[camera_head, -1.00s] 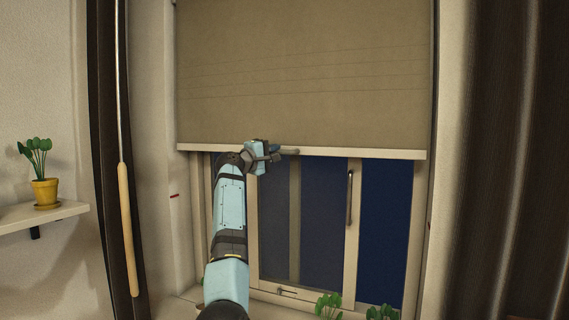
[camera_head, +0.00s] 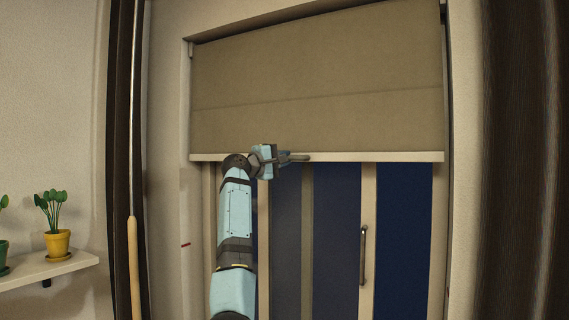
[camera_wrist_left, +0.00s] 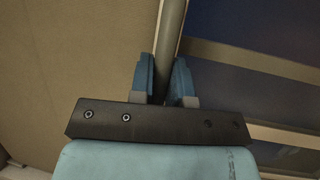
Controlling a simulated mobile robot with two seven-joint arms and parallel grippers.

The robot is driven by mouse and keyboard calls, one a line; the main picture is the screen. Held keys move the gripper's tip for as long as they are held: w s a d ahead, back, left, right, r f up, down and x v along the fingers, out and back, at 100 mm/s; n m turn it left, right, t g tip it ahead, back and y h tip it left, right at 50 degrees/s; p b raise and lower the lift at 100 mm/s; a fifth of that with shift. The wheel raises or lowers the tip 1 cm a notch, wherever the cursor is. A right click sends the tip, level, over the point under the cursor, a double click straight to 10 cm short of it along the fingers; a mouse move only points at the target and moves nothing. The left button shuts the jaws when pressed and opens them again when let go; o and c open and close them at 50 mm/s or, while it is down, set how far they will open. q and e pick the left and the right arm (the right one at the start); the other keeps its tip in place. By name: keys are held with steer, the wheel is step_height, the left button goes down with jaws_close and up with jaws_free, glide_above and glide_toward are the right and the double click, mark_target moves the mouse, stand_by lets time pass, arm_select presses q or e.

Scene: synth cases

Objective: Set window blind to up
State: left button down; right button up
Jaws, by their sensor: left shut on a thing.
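The beige window blind (camera_head: 320,85) hangs over the upper part of the window in the head view. Its pale bottom bar (camera_head: 380,157) crosses the window above the dark panes. My left gripper (camera_head: 292,158) is at this bar, left of its middle. In the left wrist view, the gripper's blue fingers (camera_wrist_left: 163,80) are shut on the bar (camera_wrist_left: 172,25), one on each side of it. The blind's fabric (camera_wrist_left: 75,60) fills the left of that view. My right gripper is not in view.
The window (camera_head: 335,240) with a vertical handle (camera_head: 363,255) is below the blind. Dark curtains (camera_head: 520,160) hang at the right, with another at the left beside a wooden-ended rod (camera_head: 135,265). A shelf (camera_head: 50,266) at the left holds a potted plant (camera_head: 57,243).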

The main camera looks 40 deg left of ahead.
arm_select(q)
steer(key=c, duration=1.1)
jaws_free()
steer(key=shift+s+f, duration=0.15)
steer(key=shift+s, duration=0.1)
steer(key=b+v, duration=0.5)
steer(key=v, duration=0.8)
steer(key=shift+s, duration=0.2)
steer(key=shift+a, duration=0.1)
